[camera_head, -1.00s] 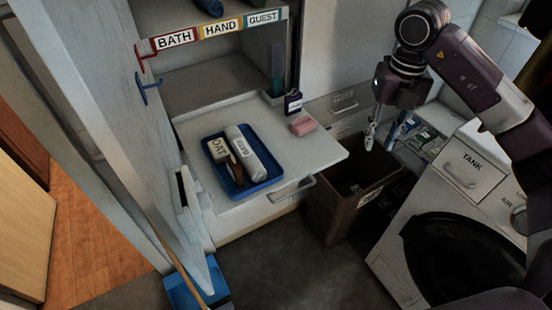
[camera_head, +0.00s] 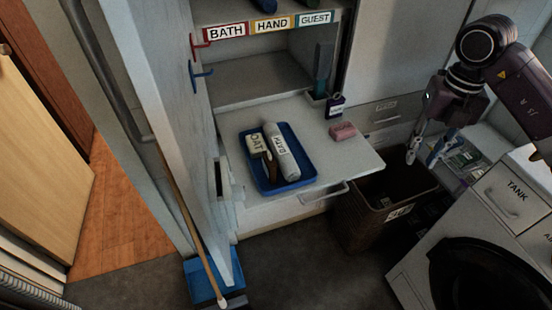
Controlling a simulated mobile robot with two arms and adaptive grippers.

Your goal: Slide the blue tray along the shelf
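The blue tray (camera_head: 307,172) lies on the light pull-out shelf (camera_head: 352,158) of the cabinet. In it lie a rolled white item marked BATH (camera_head: 281,150), a pale block with lettering (camera_head: 255,144) and a brown-handled item partly hidden between them. My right gripper (camera_head: 422,162) hangs above and beyond the brown bin, right of the shelf and well apart from the tray. Its two fingers are spread, with nothing seen between them. My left gripper is not in view.
A pink block (camera_head: 343,131) and a dark bottle (camera_head: 335,105) stand on the shelf's right side. A brown bin (camera_head: 350,225) and a white washer (camera_head: 500,200) are at the right. An open door panel (camera_head: 165,130) and a blue dustpan (camera_head: 203,280) are at the left.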

